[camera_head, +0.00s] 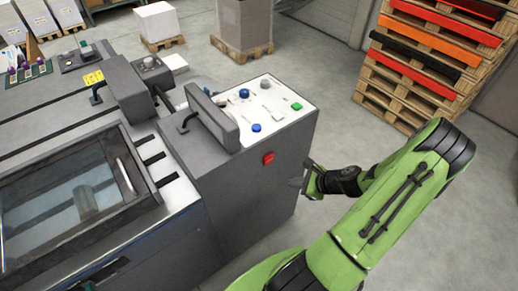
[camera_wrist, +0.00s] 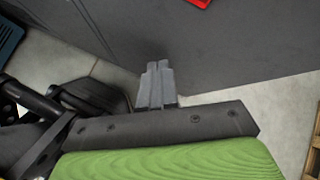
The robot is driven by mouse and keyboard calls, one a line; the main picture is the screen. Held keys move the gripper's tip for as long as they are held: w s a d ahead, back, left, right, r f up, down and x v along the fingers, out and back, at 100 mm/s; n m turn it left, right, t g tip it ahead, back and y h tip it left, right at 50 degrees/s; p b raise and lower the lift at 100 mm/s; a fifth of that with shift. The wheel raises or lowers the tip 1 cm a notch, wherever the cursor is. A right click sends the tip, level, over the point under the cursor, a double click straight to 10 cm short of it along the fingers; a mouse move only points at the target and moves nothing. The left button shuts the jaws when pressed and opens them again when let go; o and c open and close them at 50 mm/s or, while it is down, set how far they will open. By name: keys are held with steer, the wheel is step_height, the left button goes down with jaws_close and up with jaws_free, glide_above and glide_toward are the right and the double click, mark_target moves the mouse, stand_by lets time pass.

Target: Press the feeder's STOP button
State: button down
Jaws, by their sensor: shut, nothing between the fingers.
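The feeder (camera_head: 250,195) is a dark grey cabinet with a white control panel on top. A red square button (camera_head: 268,158) sits on its side face, near the upper edge. Its edge also shows as a red patch at the top of the wrist view (camera_wrist: 201,3). My gripper (camera_head: 294,183) is shut and empty, to the right of and lower than the red button in the head view. In the wrist view the closed fingers (camera_wrist: 157,68) point toward the grey side face, apart from the red patch. I cannot read any label on the button.
The panel (camera_head: 285,122) carries blue knobs (camera_head: 256,128) and a green button (camera_head: 296,106). A raised grey screen (camera_head: 215,118) stands at its left. Stacked pallets (camera_head: 400,95) stand behind my arm at the right. Grey floor (camera_head: 325,130) is open between the feeder and pallets.

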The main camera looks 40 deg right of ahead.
steer(key=w, duration=0.8)
steer(key=shift+w+a, duration=0.15)
steer(key=shift+w, duration=0.1)
steer(key=shift+r, duration=0.1)
stand_by(1.9)
steer(key=shift+w, duration=0.4)
steer(key=shift+w+p, duration=0.3)
steer(key=shift+w, duration=0.15)
stand_by(0.4)
stand_by(0.4)
steer(key=shift+s, duration=0.85)
steer(key=shift+s+p, duration=0.45)
steer(key=shift+s, duration=2.05)
